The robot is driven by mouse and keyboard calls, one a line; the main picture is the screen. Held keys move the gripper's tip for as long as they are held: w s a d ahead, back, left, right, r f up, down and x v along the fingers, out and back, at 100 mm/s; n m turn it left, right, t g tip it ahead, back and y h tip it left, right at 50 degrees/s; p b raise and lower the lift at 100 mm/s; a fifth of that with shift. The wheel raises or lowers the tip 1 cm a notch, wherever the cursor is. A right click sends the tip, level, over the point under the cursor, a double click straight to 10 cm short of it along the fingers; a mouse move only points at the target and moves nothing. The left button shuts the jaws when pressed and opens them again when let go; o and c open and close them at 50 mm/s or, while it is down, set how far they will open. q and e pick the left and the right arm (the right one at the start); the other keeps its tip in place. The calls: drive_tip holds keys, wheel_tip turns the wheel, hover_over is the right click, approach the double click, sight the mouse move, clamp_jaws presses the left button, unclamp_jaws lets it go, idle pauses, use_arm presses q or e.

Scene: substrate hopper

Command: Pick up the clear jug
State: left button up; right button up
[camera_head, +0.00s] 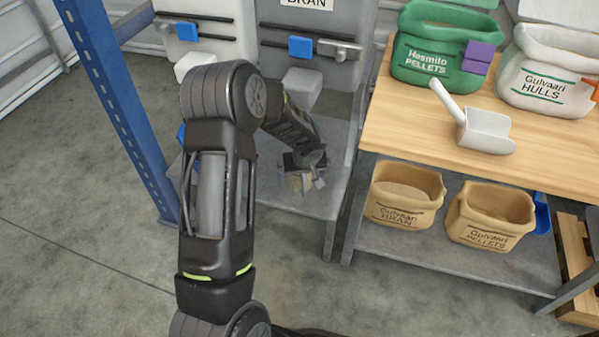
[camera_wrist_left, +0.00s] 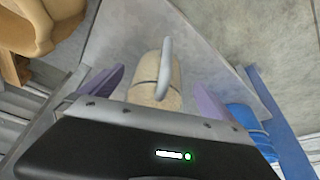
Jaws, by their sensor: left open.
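The clear jug (camera_wrist_left: 160,72) stands on the grey lower shelf under the hoppers, with tan material inside and a dark band around it. Its pale handle faces my left gripper in the left wrist view. My left gripper (camera_wrist_left: 158,92) is open, with one purple-grey finger on each side of the jug and visible gaps between. In the head view my left gripper (camera_head: 306,178) is low over the shelf, and it hides most of the jug (camera_head: 294,184). My right gripper is not in view.
A blue container (camera_wrist_left: 247,125) stands beside the jug. A blue rack post (camera_head: 118,105) rises at the left, and grey hoppers (camera_head: 315,55) hang above. The wooden bench (camera_head: 420,128) at right holds sacks and a white scoop (camera_head: 480,128); tan sacks (camera_head: 403,194) sit below.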

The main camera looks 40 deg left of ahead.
use_arm(q)
drive_tip(key=shift+w+a, duration=0.3)
drive_tip(key=shift+a, duration=0.1)
drive_tip(key=shift+w+a+f, duration=0.3)
drive_tip(key=shift+w+a, duration=0.5)
drive_tip(key=shift+w+a+f, duration=0.3)
drive_tip(key=shift+w+a, duration=0.45)
drive_tip(key=shift+a, duration=0.05)
drive_tip(key=c, duration=1.8)
